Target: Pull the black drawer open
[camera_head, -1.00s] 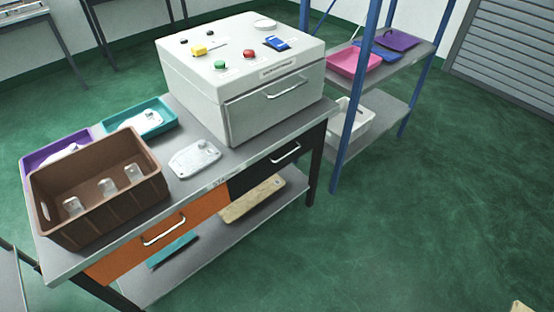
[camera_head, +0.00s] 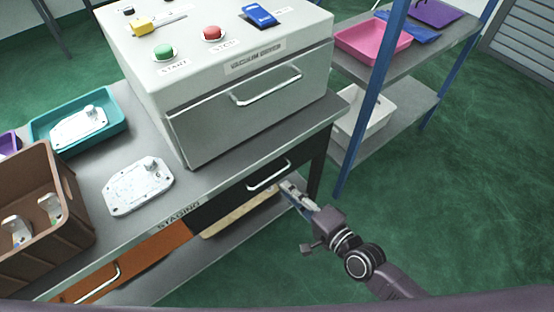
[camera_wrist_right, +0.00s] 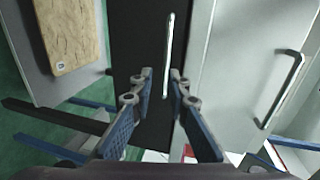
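The black drawer (camera_head: 237,203) is shut under the table top, beside an orange drawer (camera_head: 140,266). Its silver bar handle (camera_head: 268,176) shows in front. In the right wrist view the black drawer front (camera_wrist_right: 138,40) and the handle (camera_wrist_right: 167,50) are close. My right gripper (camera_head: 290,190) is just in front of the handle's right end, slightly below it in the head view. Its blue-padded fingers (camera_wrist_right: 162,75) are apart, with the handle lined up in the gap between them. I cannot tell whether they touch it. My left gripper is not in view.
A white vacuum device (camera_head: 245,100) with its own handle (camera_head: 267,87) stands on the table above the drawer. A board (camera_head: 240,215) lies on the shelf below. A blue-framed rack (camera_head: 370,105) stands right of the table. Green floor (camera_head: 460,200) is clear at right.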

